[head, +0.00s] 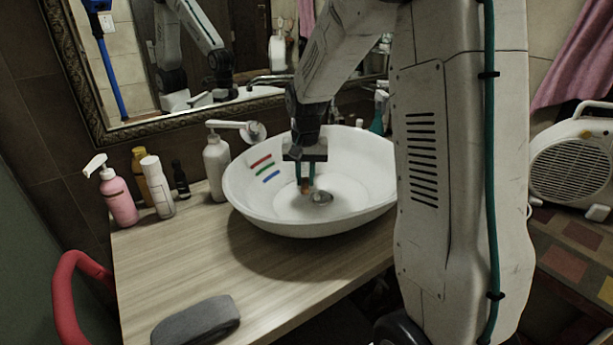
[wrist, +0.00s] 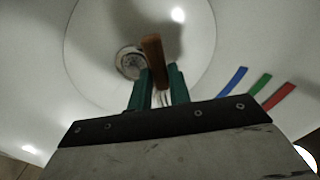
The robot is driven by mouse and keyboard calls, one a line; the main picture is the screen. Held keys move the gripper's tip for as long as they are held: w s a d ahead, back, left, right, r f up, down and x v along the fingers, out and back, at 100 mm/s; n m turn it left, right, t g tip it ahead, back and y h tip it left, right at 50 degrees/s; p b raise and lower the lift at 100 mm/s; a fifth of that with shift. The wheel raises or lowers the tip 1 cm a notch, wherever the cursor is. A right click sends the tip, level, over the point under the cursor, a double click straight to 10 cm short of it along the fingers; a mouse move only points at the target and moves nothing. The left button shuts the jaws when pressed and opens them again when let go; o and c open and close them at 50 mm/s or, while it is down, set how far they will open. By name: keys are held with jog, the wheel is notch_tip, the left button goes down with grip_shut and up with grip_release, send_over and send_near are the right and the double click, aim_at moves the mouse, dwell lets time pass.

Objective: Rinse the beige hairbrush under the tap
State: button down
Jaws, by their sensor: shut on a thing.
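My gripper (head: 306,183) points down inside the white basin (head: 246,207), above its drain (head: 321,198). Its green fingers are shut on a brown, stick-like thing (wrist: 153,58), with a pale part between the fingers. The brown end juts past the fingertips near the drain in the wrist view (wrist: 130,64). I cannot tell whether this is the beige hairbrush, as most of it is hidden. No water is seen running.
A white pump bottle (head: 216,167), a pink pump bottle (head: 118,197), a white bottle (head: 157,186) and a small dark bottle (head: 181,179) stand left of the basin. A grey block (head: 196,322) lies at the counter's front. The wooden counter (head: 195,255) between is clear. A framed mirror is behind.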

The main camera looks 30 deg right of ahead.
jog(key=shift+w+a, duration=0.1)
jog(key=shift+a, duration=0.05)
dwell(0.4)
jog(key=shift+s+d, duration=0.2)
jog(key=shift+d, duration=0.4)
jog(key=shift+a, duration=0.1)
jog(key=shift+w+a, duration=0.15)
jog(key=shift+a, duration=0.3)
jog(key=shift+d, duration=0.2)
jog(key=shift+d, duration=0.35)
jog(key=shift+s, duration=0.25)
jog(key=shift+s+a, duration=0.4)
jog(key=shift+s, duration=0.85)
jog(key=shift+s+a, duration=0.35)
jog(key=shift+s, duration=0.9)
jog(key=shift+s+a, duration=0.4)
jog(key=shift+s, duration=0.85)
